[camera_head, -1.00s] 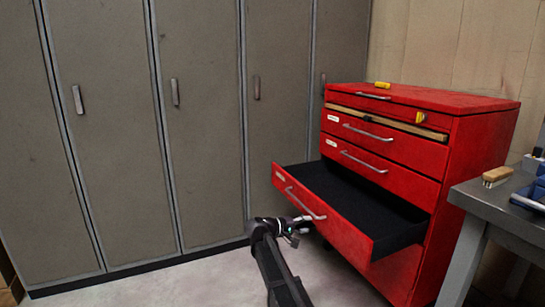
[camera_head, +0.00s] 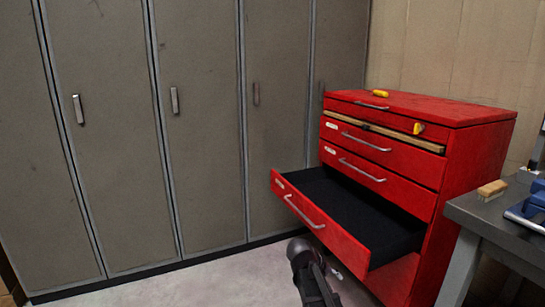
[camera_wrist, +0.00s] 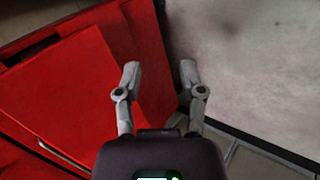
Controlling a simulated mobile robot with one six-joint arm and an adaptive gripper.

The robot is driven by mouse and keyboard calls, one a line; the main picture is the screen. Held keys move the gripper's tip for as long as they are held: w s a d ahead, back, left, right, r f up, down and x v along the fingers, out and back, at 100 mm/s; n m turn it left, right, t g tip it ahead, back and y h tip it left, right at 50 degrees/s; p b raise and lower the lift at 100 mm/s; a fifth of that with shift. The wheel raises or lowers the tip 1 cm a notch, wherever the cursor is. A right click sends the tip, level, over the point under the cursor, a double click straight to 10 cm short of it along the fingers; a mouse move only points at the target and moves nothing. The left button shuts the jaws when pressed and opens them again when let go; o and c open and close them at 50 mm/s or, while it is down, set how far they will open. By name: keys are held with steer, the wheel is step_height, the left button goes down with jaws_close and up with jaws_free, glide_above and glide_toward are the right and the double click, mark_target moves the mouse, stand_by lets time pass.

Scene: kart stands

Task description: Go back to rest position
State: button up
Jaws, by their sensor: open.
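My gripper (camera_wrist: 160,75) is open and empty in the wrist view, its two grey fingers spread apart. Red surfaces of the cabinet lie beneath and to the left of it, with pale floor to the right. In the head view my arm is low in front of the cabinet's open drawer, and the fingers are mostly hidden there. The red tool cabinet (camera_head: 470,185) has one lower drawer (camera_head: 318,222) pulled out. The drawer's dark inside looks empty. The gripper appears apart from the drawer handle (camera_head: 303,213).
Grey lockers (camera_head: 205,130) line the back wall. A grey workbench (camera_head: 490,218) with a brush (camera_head: 492,190) and a blue tool stands at the right. A yellow item (camera_head: 380,94) lies on the cabinet top. Some floor (camera_head: 200,285) is clear at the front left.

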steer(key=s+a+m+g+y+p, duration=0.3)
steer(key=s+y, duration=0.5)
steer(key=s, duration=0.8)
step_height(320, 180, up, 38)
steer(key=d+t+p, duration=0.1)
steer(key=p, duration=3.7)
steer(key=shift+w+n, duration=0.3)
steer(key=shift+n, duration=0.1)
